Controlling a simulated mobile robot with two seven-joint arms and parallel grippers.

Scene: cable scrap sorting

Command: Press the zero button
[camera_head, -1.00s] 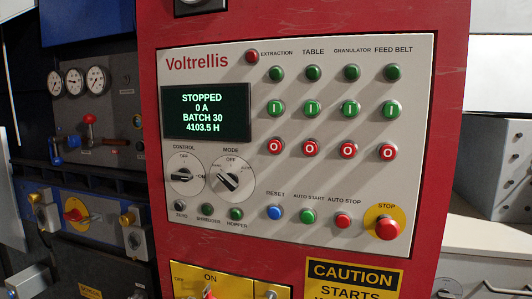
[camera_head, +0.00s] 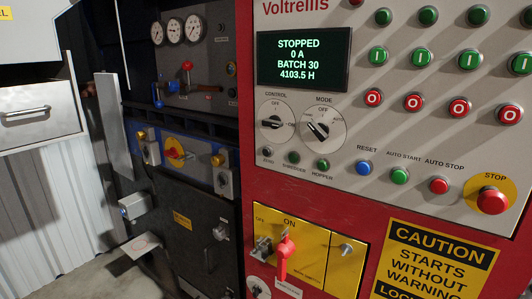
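The zero button (camera_head: 267,153) is a small dark button at the lower left of the pale Voltrellis control panel (camera_head: 440,120). It sits below the CONTROL knob (camera_head: 272,122), at the left end of a short row with the two dark green SHREDDER (camera_head: 293,157) and HOPPER (camera_head: 322,165) buttons. Its label is too small to read clearly now. The display (camera_head: 303,58) reads STOPPED, 0 A, BATCH 30, 4103.5 H. Neither of my grippers is in view, and nothing covers the button.
A red stop button (camera_head: 492,200) on a yellow disc is at the panel's lower right. Below is a yellow switch plate with a red lever (camera_head: 285,258), beside a caution sign (camera_head: 435,262). A dark cabinet with gauges (camera_head: 193,27) stands left; bare floor (camera_head: 85,278) shows lower left.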

